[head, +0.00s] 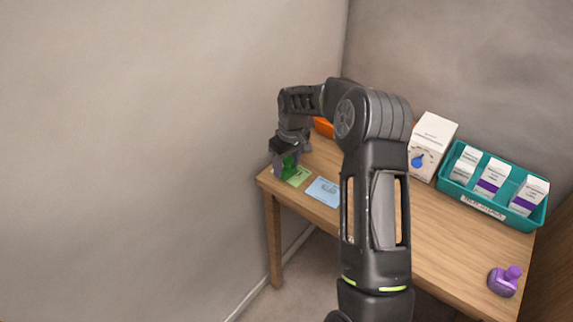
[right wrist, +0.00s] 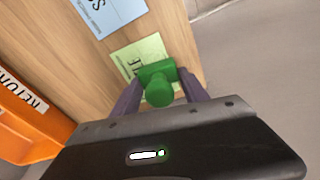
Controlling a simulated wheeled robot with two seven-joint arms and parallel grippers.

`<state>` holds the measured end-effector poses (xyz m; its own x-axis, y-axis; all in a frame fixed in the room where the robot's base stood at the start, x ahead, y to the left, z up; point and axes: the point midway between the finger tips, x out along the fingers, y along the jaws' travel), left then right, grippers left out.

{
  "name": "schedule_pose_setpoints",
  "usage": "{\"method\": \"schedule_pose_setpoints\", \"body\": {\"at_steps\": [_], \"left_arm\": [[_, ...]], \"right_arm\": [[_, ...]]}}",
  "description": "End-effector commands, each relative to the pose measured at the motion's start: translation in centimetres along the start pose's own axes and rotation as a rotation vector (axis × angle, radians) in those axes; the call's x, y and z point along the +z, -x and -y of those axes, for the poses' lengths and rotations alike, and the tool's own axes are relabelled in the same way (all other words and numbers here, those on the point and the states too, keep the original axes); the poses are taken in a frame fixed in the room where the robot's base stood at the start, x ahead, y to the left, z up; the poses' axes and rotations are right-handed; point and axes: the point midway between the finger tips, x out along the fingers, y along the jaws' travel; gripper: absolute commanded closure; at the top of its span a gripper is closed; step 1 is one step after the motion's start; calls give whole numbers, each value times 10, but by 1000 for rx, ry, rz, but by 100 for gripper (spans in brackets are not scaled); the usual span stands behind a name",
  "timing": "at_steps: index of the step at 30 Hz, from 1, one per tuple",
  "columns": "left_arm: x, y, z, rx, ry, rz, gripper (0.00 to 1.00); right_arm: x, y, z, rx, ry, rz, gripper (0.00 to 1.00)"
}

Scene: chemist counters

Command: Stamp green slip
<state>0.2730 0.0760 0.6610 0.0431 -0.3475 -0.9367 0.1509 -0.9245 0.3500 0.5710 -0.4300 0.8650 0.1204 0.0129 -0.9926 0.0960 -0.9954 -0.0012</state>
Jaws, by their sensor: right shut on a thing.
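The green slip (head: 298,177) lies at the left end of the wooden counter. It also shows in the right wrist view (right wrist: 126,60), with dark print on it. A green stamp (right wrist: 158,82) with a round knob is between the fingers of my right gripper (right wrist: 152,92), which is shut on it. In the head view the stamp (head: 289,167) is over the slip; I cannot tell whether its base touches the paper. The stamp hides part of the slip. My left gripper is not in view.
A blue slip (head: 323,191) lies beside the green one. An orange bin (right wrist: 32,118) stands near the wall, partly hidden by my arm in the head view. A white box (head: 432,146), a teal tray (head: 483,208) of small cartons and a purple stamp (head: 504,281) are further right.

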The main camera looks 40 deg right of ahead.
Motion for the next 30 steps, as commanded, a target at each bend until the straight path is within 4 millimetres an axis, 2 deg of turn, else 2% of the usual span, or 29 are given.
{"method": "schedule_pose_setpoints", "body": {"at_steps": [5,24,30], "left_arm": [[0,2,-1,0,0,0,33],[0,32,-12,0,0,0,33],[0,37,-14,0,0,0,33]], "right_arm": [[1,2,1,-2,0,5,74],[-7,58,0,0,0,0,74],[-8,69,0,0,0,1,74]]}}
